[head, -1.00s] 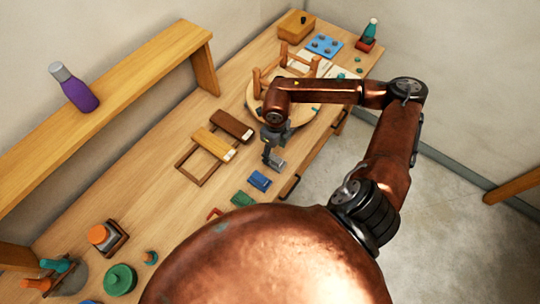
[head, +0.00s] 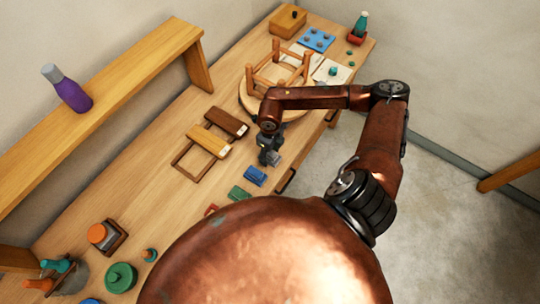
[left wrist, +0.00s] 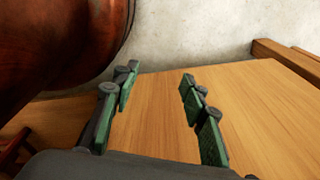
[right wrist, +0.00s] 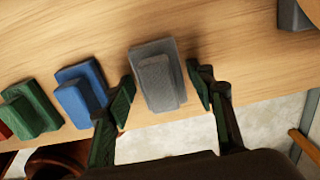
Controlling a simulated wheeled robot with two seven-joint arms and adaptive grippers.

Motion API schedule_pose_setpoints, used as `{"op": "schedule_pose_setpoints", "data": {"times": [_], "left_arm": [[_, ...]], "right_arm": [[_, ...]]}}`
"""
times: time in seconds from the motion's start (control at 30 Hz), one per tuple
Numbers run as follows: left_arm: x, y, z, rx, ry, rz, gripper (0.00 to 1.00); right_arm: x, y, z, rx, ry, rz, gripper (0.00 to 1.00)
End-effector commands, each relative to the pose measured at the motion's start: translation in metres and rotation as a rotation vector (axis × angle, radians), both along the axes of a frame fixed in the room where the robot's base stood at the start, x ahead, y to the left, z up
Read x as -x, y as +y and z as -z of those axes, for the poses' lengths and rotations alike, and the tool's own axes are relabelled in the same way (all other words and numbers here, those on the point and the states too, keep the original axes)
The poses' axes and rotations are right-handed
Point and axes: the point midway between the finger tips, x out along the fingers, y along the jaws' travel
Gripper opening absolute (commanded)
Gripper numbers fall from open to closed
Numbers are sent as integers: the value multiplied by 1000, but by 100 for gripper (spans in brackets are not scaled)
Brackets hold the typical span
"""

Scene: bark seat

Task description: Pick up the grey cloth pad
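The grey cloth pad (right wrist: 160,84) lies on the bench near its front edge, a block with a smaller raised piece on top. In the right wrist view my right gripper (right wrist: 162,92) is open, with one finger on each side of the pad; I cannot tell whether they touch it. In the head view the right gripper (head: 268,152) points down at the pad (head: 275,160) and partly hides it. My left gripper (left wrist: 160,88) is open and empty in the left wrist view, above bare wood; it is not visible in the head view.
A blue pad (right wrist: 82,93) and a green pad (right wrist: 30,108) lie left of the grey one. A wooden frame (head: 190,165) with brushes lies behind. A stool frame (head: 280,70) stands on a round board farther along the bench. Bare wood lies behind the pads.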

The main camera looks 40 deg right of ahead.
Motion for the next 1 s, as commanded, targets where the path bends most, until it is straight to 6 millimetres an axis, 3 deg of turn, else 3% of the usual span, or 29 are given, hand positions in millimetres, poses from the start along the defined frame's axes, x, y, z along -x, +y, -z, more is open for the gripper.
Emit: {"op": "schedule_pose_setpoints", "data": {"times": [0.2, 0.5, 0.77, 1.0], "left_arm": [[15, 1, 1, -1, 19, -3, 40], [14, 1, 1, -1, 18, -2, 40], [8, 1, 1, -1, 11, -2, 40], [8, 1, 2, -1, 10, -2, 40]], "right_arm": [[0, 0, 0, 0, 0, 0, 33], [0, 0, 0, 0, -1, 0, 14], [0, 0, -2, 1, -1, 0, 14], [-1, 0, -20, -1, -4, 0, 14]]}}
